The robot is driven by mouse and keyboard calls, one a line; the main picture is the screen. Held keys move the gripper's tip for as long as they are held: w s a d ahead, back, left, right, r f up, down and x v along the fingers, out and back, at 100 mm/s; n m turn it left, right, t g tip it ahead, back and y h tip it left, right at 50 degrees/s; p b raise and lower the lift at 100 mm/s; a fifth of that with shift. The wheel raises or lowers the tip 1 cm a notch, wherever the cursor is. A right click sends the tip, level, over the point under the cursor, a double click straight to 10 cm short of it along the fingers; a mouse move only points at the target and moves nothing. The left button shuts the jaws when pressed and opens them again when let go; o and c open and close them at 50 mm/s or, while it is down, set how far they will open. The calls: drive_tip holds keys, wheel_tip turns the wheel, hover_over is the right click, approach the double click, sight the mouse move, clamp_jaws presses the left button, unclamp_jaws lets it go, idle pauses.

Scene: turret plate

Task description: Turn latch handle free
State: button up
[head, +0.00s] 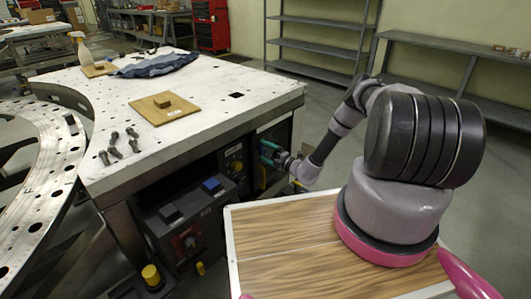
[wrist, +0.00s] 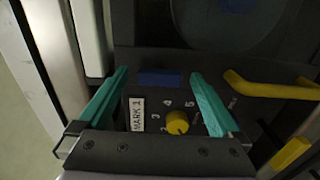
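My gripper (head: 268,152) has teal fingers and is at the cabinet front under the white table's right side. In the wrist view my gripper (wrist: 158,74) is open and empty, its two fingers wide apart. Between them shows a dark panel with a yellow knob (wrist: 177,122), numbers around it and a white label (wrist: 137,114). A yellow bar handle (wrist: 270,88) lies to the right of the right finger, apart from it. It looks like the latch handle, but I cannot tell for sure. In the head view my arm and gripper hide part of this area.
The white table (head: 215,105) overhangs the cabinet. On it are a wooden board (head: 165,117) with a small block, several dark bolts (head: 113,150), a blue cloth (head: 155,65) and a spray bottle (head: 82,50). A box with a blue button (head: 211,185) stands left of my gripper.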

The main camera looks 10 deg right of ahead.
drive_tip(key=v, duration=1)
drive_tip(key=shift+s+d, duration=0.25)
drive_tip(key=shift+s, duration=0.05)
drive_tip(key=s+a+r+n+g+y, duration=0.15)
drive_tip(key=r+n+g, duration=0.25)
drive_tip(key=r+n, duration=0.6)
drive_tip(key=s+a+r+n+g, duration=0.25)
drive_tip(key=r+n+g, duration=0.3)
drive_tip(key=r, duration=0.75)
drive_tip(key=s+a+r+n+g+y, duration=0.1)
drive_tip(key=a+r+n+g, duration=0.25)
drive_tip(key=r+n, duration=0.7)
drive_tip(key=s+d+r+n+t+h, duration=0.2)
drive_tip(key=s+r+n+h, duration=0.3)
drive_tip(key=s+r, duration=0.8)
drive_tip(key=s+d+r+n+t+h, duration=0.3)
drive_tip(key=s+r+n+h, duration=0.3)
drive_tip(key=s+r+n, duration=0.6)
drive_tip(key=shift+s+d+r+t, duration=0.3)
drive_tip(key=shift+s+d+r, duration=0.15)
drive_tip(key=shift+d, duration=0.2)
